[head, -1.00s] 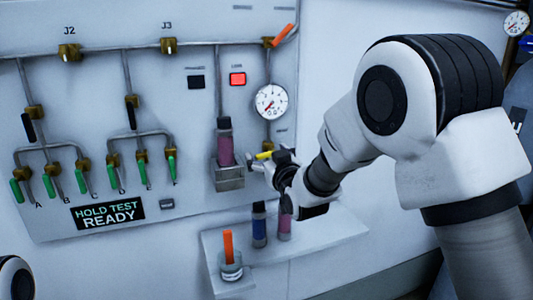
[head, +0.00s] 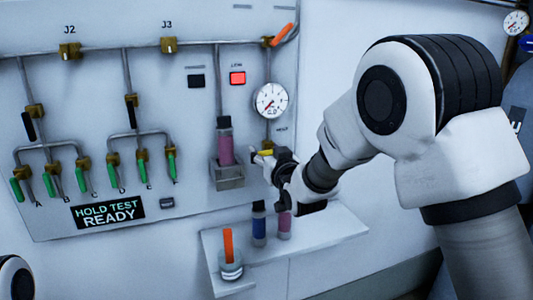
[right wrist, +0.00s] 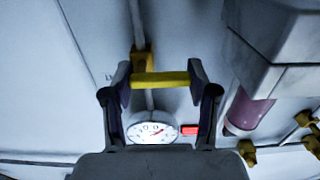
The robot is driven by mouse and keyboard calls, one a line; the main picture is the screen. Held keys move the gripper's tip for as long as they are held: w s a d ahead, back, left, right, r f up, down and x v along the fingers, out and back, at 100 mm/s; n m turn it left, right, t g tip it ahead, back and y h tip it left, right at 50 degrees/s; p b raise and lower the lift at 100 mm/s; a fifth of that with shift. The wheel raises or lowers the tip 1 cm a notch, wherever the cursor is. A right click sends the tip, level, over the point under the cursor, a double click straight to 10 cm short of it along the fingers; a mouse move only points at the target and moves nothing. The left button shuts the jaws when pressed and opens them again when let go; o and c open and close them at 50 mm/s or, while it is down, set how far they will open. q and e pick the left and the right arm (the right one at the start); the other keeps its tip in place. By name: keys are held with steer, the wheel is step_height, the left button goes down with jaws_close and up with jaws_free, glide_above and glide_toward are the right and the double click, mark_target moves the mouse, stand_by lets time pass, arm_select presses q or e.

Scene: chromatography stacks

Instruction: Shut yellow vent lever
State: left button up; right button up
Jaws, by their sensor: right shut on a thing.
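The yellow vent lever (head: 265,153) is on the vertical pipe below the round gauge, at the right of the panel. My right gripper (head: 263,157) is at the lever. In the right wrist view the lever (right wrist: 161,79) lies crosswise between the two fingertips, which touch its ends, so the gripper (right wrist: 160,82) is shut on it. The brass valve body (right wrist: 144,57) shows just behind the lever. In the head view the gripper hides part of the lever and its valve. My left gripper is not in view; only a bit of my left arm shows at the lower left.
A column with pink filling (head: 225,150) sits in a metal holder (head: 228,177) just left of the gripper. The gauge (head: 271,101) is above. Below, a shelf (head: 335,232) carries a blue vial (head: 259,228), a pink vial (head: 284,225) and a beaker (head: 231,268) with an orange stick.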

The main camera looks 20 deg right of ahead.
steer(key=o, duration=1.2)
steer(key=shift+c, duration=0.2)
steer(key=shift+s, duration=0.1)
steer(key=s, duration=1.1)
steer(key=shift+s+d, duration=0.2)
steer(key=shift+s, duration=0.2)
